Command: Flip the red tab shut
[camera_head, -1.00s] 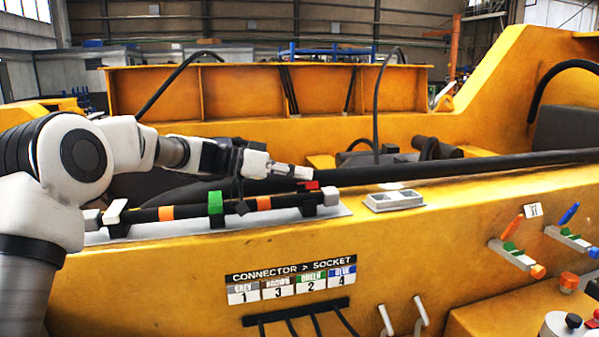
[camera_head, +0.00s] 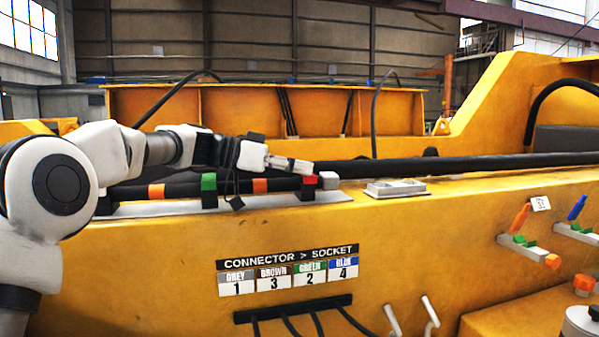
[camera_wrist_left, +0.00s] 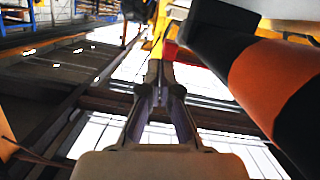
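The red tab (camera_head: 310,180) sits on a black clip near the right end of a dark bar with orange bands, on the yellow casting. Whether it stands up or lies shut is hard to tell. My left gripper (camera_head: 303,166) reaches in from the left, its fingers pointing right, just above and beside the red tab in the head view. Touch cannot be made out. In the left wrist view its fingers (camera_wrist_left: 161,72) are together with nothing visible between them. A small patch of the red tab (camera_wrist_left: 172,50) shows just beyond the tips. My right gripper is not in view.
The bar's banded end (camera_wrist_left: 272,75) is close at right in the wrist view. A grey socket plate (camera_head: 396,188) lies further right. A long black hose (camera_head: 440,166) runs behind.

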